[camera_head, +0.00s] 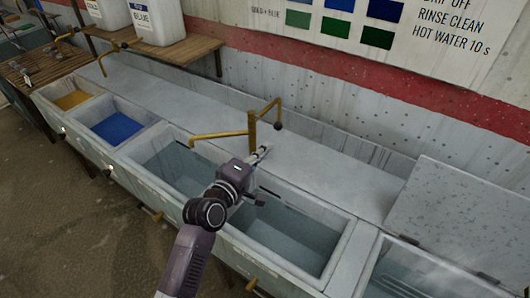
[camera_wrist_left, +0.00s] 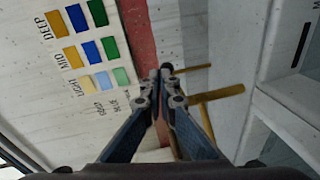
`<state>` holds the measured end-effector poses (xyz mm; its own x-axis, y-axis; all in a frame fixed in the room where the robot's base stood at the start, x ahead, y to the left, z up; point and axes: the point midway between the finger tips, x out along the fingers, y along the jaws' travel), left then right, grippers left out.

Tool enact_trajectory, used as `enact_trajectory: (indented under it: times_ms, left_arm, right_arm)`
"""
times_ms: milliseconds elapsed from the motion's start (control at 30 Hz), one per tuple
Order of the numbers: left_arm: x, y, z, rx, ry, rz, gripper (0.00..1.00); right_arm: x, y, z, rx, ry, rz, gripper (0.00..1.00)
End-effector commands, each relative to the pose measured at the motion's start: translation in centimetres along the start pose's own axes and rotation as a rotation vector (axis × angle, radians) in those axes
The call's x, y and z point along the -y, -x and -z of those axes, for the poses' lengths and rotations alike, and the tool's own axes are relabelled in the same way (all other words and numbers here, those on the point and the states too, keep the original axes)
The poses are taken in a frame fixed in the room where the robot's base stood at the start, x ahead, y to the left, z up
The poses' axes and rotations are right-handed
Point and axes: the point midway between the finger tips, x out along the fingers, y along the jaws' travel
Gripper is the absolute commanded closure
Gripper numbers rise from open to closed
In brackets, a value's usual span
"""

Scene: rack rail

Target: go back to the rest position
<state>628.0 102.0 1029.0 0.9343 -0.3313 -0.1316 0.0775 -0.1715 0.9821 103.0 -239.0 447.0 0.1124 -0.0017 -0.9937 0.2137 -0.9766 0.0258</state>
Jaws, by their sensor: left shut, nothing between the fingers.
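My left arm reaches up from the bottom of the head view over the sink trough (camera_head: 340,240). My left gripper (camera_head: 262,153) is shut and empty, above the ledge behind the basins, close to the brass tap (camera_head: 252,132). In the left wrist view the fingertips (camera_wrist_left: 165,75) are together with nothing between them. The brass tap also shows there (camera_wrist_left: 215,97), just to the right of the fingers. I cannot tell whether they touch. My right gripper is in neither view.
A yellow basin (camera_head: 72,99) and a blue basin (camera_head: 117,127) are at the left. White containers (camera_head: 155,20) stand on a wooden shelf behind. A speckled lid or panel (camera_head: 460,220) is at the right. The floor (camera_head: 60,220) at left is clear.

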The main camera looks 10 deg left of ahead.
Motion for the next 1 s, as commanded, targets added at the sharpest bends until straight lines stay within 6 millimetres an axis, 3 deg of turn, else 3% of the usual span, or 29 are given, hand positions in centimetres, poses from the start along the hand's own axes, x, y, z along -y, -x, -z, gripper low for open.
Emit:
enact_trajectory:
  times_ms: [167,300,367,467,567,700,800,1000]
  left_arm:
    - [-0.1,0.6,-0.5,-0.001,0.000,0.000,1.00]
    - [0.2,0.9,-0.7,0.004,-0.015,0.012,1.00]
    - [1.1,1.5,-1.0,0.017,-0.054,0.040,1.00]
    - [3.9,3.7,-2.3,0.067,-0.194,0.140,1.00]
    - [8.2,7.9,-3.8,0.160,-0.408,0.294,1.00]
    - [13.7,15.3,-5.0,0.327,-0.706,0.514,1.00]
    - [16.1,19.8,-5.2,0.433,-0.852,0.629,1.00]
    - [18.8,27.3,-5.1,0.617,-1.044,0.795,1.00]
  right_arm:
    - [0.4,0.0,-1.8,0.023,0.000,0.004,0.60]
    - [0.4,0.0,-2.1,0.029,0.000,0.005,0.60]
    - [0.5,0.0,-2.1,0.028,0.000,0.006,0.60]
    - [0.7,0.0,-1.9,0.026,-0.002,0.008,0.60]
    - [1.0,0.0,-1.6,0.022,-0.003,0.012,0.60]
    - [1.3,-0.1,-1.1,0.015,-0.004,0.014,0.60]
    - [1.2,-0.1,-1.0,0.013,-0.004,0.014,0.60]
    - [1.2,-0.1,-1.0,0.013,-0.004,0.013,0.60]
